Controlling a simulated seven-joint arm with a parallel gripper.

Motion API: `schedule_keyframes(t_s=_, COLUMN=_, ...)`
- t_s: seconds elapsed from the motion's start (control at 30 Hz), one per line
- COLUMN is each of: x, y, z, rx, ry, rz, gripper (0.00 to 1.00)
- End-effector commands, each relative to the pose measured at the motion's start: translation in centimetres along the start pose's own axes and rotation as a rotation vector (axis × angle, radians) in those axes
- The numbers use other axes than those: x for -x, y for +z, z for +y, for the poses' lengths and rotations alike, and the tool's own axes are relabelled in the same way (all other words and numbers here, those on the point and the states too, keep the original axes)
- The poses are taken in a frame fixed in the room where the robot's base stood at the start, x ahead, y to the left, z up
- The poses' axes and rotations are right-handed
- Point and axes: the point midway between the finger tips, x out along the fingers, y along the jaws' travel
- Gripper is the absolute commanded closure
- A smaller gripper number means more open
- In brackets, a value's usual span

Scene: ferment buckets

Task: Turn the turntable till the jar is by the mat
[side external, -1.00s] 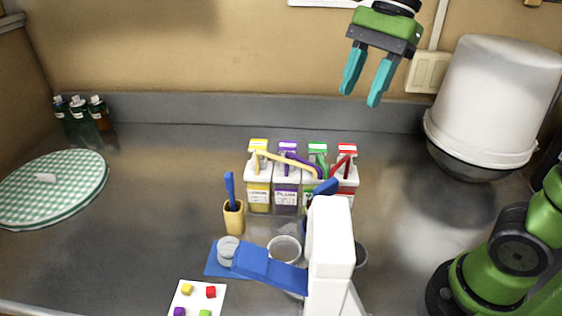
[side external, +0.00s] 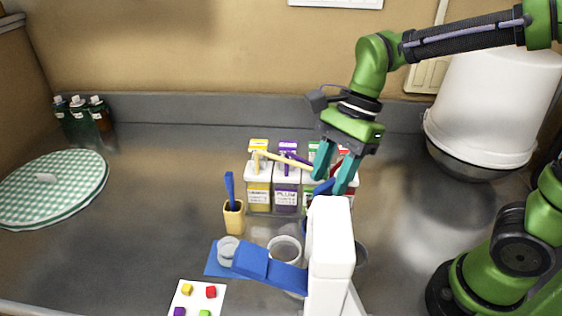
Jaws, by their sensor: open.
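My gripper (side external: 331,183) is open, fingers pointing down, in front of the green and red containers of a row of labelled tubs. It looks empty; I cannot tell whether it touches anything. I cannot make out a turntable for certain; a white upright body (side external: 331,238) with a blue arm (side external: 268,271) hides part of this area.
The yellow tub (side external: 259,189) and purple tub (side external: 287,190) stand left of my gripper. A tan cup (side external: 234,219) holds a blue-handled tool. A white card (side external: 196,291) bears coloured cubes. A green-checked round cloth (side external: 75,187) and bottles are at left. A large white bucket (side external: 492,105) stands right.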

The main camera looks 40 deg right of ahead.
Motion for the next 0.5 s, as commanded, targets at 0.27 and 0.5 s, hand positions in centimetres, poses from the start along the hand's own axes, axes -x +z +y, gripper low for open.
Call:
schedule_keyframes(t_s=0.27, x=-1.40, y=0.01, z=0.02, rx=0.000, ry=0.000, rz=0.000, gripper=0.58)
schedule_keyframes(t_s=0.5, x=-1.37, y=0.01, z=0.02, rx=0.000, ry=0.000, rz=0.000, gripper=0.66)
